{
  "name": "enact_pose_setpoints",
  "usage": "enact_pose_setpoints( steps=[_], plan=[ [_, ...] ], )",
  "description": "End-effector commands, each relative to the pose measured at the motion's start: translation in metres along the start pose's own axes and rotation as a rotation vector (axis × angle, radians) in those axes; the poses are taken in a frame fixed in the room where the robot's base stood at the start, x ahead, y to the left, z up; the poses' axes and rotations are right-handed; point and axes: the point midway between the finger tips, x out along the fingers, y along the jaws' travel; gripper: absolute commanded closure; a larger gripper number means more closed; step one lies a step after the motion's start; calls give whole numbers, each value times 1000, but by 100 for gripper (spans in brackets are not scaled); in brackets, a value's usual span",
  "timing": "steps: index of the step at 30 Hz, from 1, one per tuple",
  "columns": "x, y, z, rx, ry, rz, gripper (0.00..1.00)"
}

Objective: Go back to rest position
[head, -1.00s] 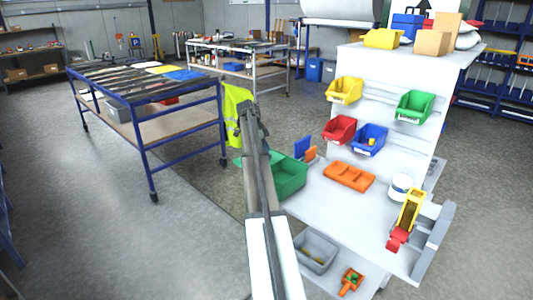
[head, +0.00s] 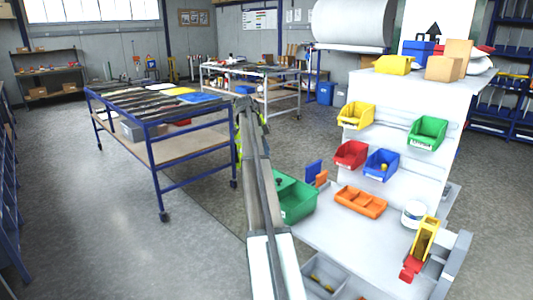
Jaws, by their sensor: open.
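In the head view my own arm runs up the middle of the picture, from the bottom edge to just left of the workbench. No held object shows.
Right of the arm is a white workbench (head: 335,235) with a green bin (head: 296,203), orange tray (head: 360,202), white tub (head: 414,213) and yellow-red item (head: 421,248). Coloured bins hang above. A blue-framed trolley (head: 185,181) stands left; grey floor (head: 90,245) is open there.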

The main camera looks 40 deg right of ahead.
Motion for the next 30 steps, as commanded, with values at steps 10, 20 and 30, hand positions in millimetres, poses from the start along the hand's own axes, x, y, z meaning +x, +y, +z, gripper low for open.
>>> enact_pose_setpoints(
  steps=[10, 20, 30],
  plan=[
    [0, 0, 0, 0, 0, 0, 43],
    [19, 18, 36, -109, -14, -12, 43],
    [101, 111, 194, -661, -76, -91, 43]
  ],
)
